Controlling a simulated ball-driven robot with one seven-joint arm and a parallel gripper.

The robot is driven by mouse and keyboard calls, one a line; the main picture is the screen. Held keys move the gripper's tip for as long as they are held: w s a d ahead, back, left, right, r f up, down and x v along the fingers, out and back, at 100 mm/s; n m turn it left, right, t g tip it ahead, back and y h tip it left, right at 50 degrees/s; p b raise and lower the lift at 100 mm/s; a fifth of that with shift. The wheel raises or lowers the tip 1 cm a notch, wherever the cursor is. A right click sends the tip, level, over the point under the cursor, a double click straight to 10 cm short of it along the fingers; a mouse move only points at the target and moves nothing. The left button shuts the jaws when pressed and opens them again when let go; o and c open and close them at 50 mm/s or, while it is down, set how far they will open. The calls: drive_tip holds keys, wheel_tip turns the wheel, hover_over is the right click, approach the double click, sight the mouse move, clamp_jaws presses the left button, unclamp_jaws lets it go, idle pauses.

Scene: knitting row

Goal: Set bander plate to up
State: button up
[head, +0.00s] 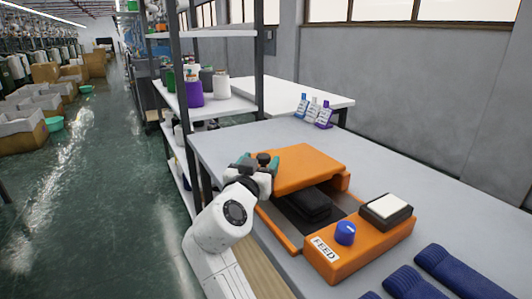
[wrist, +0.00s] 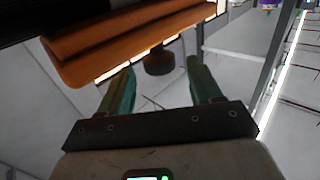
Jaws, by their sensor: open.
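The orange bander (head: 355,245) stands on the grey table, with a FEED label on its front block. Its orange plate (head: 298,166) sits over the back part of the bander; it also shows in the wrist view (wrist: 130,42). A small black knob (head: 264,158) is at the plate's left edge; in the wrist view the dark knob (wrist: 158,63) appears between and beyond the fingertips. My gripper (head: 259,170) has its teal fingers open on either side of the knob; the wrist view shows the fingers (wrist: 160,75) apart. I cannot tell whether they touch the knob.
The bander has a blue dial (head: 345,233), a white pad in a black frame (head: 387,207) and a dark block (head: 308,204) in its gap. Folded blue knits (head: 455,270) lie front right. Small bottles (head: 313,109) stand behind. A shelf rack (head: 212,103) stands left of the table.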

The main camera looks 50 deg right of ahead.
sight(265, 154)
drive_tip(key=shift+x, duration=2.65)
drive_tip(key=shift+c, duration=0.3)
clamp_jaws()
